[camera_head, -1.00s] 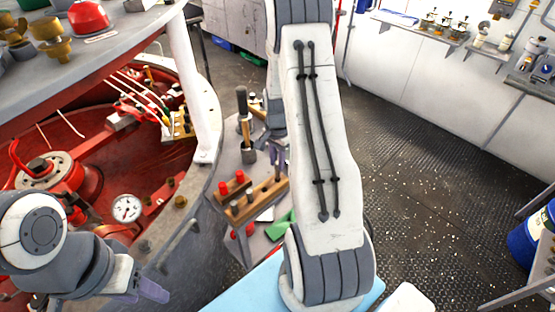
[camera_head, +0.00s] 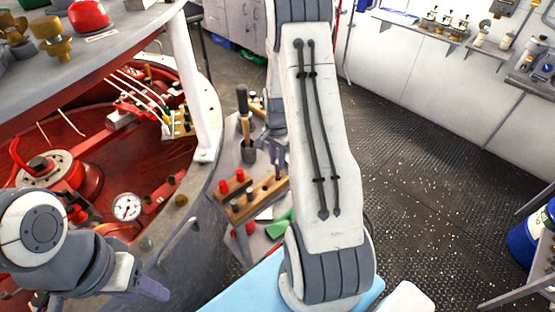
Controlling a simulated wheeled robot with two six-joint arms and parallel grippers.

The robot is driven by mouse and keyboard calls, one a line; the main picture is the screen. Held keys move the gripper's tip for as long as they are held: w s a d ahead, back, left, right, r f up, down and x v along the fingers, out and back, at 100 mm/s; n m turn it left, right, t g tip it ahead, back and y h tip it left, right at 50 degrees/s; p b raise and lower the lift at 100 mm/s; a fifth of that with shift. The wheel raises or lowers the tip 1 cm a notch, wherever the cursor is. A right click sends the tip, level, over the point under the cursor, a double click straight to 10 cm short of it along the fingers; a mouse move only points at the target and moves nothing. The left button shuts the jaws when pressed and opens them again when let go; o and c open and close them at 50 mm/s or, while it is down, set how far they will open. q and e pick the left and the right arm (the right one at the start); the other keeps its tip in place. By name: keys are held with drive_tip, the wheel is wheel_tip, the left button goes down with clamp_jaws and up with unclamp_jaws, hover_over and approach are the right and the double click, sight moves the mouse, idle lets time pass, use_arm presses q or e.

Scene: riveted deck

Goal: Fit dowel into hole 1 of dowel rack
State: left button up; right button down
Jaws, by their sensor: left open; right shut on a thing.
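The wooden dowel rack (camera_head: 240,212), a brown block with dark holes along its top, lies on the grey bench near the middle of the view. My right gripper (camera_head: 280,160) is just behind and above the rack's far right end, largely covered by my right arm. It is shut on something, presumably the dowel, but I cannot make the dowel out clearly. I cannot tell whether it touches the rack. My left gripper (camera_head: 152,289) is open and empty at the lower left, well away from the rack.
Red-topped pegs (camera_head: 240,175) stand in a block behind the rack. A wood-handled tool stands in a dark cup (camera_head: 248,152) further back. A green object (camera_head: 281,225) and a light blue mat (camera_head: 240,292) lie in front. A red machine well with a gauge (camera_head: 127,207) is at left.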

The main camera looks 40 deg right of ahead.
drive_tip(key=shift+f+b, duration=1.1)
drive_tip(key=shift+f, duration=0.65)
idle(0.5)
drive_tip(key=c, duration=0.6)
unclamp_jaws()
drive_tip(key=shift+c, duration=0.2)
wheel_tip(320, 180, up, 11)
drive_tip(key=shift+f+b, duration=0.2)
drive_tip(key=shift+b, duration=0.65)
